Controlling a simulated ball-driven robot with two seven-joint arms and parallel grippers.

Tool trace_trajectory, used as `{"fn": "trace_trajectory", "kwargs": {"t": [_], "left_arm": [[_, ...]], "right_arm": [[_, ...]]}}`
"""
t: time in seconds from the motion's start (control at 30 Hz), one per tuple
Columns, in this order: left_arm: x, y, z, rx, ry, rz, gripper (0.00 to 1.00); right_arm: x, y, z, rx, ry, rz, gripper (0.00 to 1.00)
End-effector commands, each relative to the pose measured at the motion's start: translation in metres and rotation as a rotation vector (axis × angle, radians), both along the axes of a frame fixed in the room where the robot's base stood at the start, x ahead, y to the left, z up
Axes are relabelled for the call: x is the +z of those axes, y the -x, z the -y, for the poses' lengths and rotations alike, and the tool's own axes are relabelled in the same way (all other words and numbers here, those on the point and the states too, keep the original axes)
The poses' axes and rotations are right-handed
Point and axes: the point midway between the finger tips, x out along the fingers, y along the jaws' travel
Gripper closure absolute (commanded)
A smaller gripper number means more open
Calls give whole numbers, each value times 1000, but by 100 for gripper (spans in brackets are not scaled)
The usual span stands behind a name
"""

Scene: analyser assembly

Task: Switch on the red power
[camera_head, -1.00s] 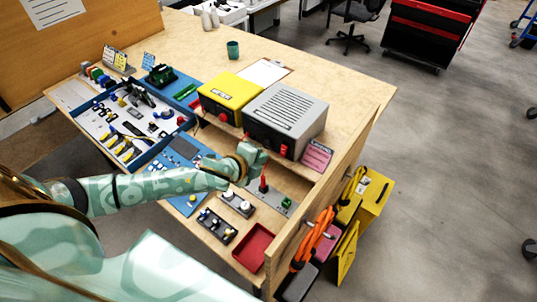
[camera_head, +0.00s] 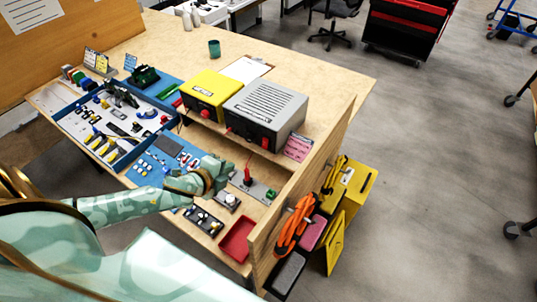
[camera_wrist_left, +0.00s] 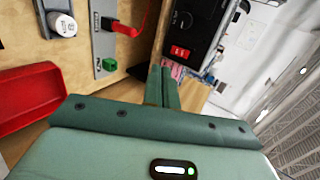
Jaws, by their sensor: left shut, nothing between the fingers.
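The grey box (camera_head: 283,112) stands on the bench with a red switch (camera_head: 265,143) low on its front. In the left wrist view the box front is black and the red switch (camera_wrist_left: 179,52) sits just beyond and right of my fingertips. My left gripper (camera_head: 223,167) is left of the switch in the head view, apart from it. In the left wrist view its two green fingers (camera_wrist_left: 163,72) are together and empty. Whether the switch is on or off is too small to tell. My right gripper is not in view.
A yellow box (camera_head: 208,91) with a red knob stands left of the grey box. Below are a grey plate (camera_head: 259,188) with a red plug and green button, and a red tray (camera_head: 237,240). A wooden side panel (camera_head: 305,190) bounds the right.

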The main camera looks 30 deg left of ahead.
Motion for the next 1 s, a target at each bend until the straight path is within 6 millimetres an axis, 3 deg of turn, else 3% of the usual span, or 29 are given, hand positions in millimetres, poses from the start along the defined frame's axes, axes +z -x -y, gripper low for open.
{"fn": "trace_trajectory", "kwargs": {"t": [0.03,0.23,0.5,0.57,1.0], "left_arm": [[6,-5,-7,-2,3,31,100],[11,-9,-2,-26,26,57,100],[9,-13,-2,-25,26,57,100],[6,-18,-1,-25,28,58,100],[-37,-94,5,-24,27,57,100]], "right_arm": [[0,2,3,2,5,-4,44],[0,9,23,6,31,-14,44],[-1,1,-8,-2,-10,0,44],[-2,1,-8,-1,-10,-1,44],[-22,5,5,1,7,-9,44]]}}
